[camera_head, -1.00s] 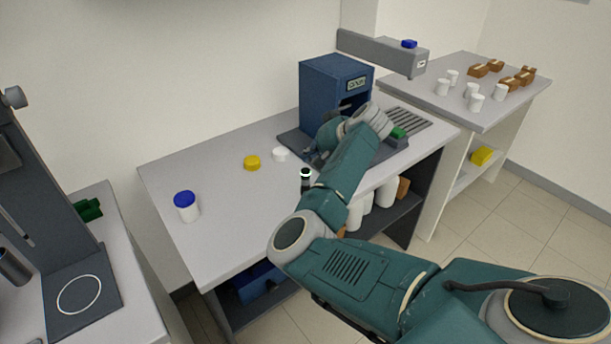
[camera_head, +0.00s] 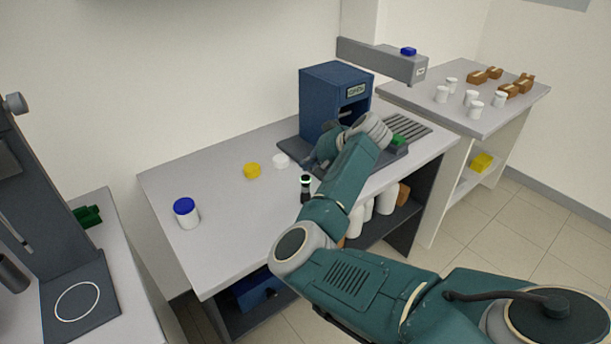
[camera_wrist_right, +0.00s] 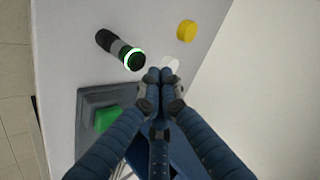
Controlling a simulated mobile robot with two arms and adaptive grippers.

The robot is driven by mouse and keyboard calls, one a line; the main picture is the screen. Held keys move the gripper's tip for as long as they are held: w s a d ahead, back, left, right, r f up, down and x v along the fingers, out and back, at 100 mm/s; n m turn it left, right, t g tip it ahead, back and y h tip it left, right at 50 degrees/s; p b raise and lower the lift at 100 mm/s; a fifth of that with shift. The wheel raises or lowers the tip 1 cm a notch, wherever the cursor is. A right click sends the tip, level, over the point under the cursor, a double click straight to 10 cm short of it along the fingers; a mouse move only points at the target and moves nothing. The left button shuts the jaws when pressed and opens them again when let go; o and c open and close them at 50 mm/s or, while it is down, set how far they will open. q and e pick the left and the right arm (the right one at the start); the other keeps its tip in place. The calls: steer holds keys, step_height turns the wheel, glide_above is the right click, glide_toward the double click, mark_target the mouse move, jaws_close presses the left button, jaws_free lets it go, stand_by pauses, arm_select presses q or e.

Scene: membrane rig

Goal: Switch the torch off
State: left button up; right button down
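The torch (camera_head: 305,188) is a small dark cylinder standing upright near the front of the middle bench, with a lit green-white ring at its top. In the right wrist view the torch (camera_wrist_right: 112,46) shows its glowing green ring towards me, left of the fingertips and apart from them. My right gripper (camera_wrist_right: 159,75) has its fingertips together with nothing visible between them. In the head view the right gripper (camera_head: 318,160) is above the bench just behind the torch, partly hidden by my wrist. My left gripper is out of view.
A blue machine (camera_head: 326,95) stands behind my wrist, with a green part (camera_head: 398,140) at its base. A yellow lid (camera_head: 252,170) and a white lid (camera_head: 281,160) lie left of the gripper. A blue-capped jar (camera_head: 186,213) stands further left. The bench between is clear.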

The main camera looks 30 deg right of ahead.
mark_target(308, 176)
steer(key=shift+f, duration=0.15)
stand_by(0.4)
steer(key=shift+f, duration=0.3)
steer(key=shift+f, duration=0.45)
stand_by(0.6)
steer(key=shift+r, duration=0.1)
steer(key=shift+r+p, duration=0.75)
steer(key=shift+p, duration=0.2)
step_height(308, 176, up, 6)
steer(key=p, duration=0.5)
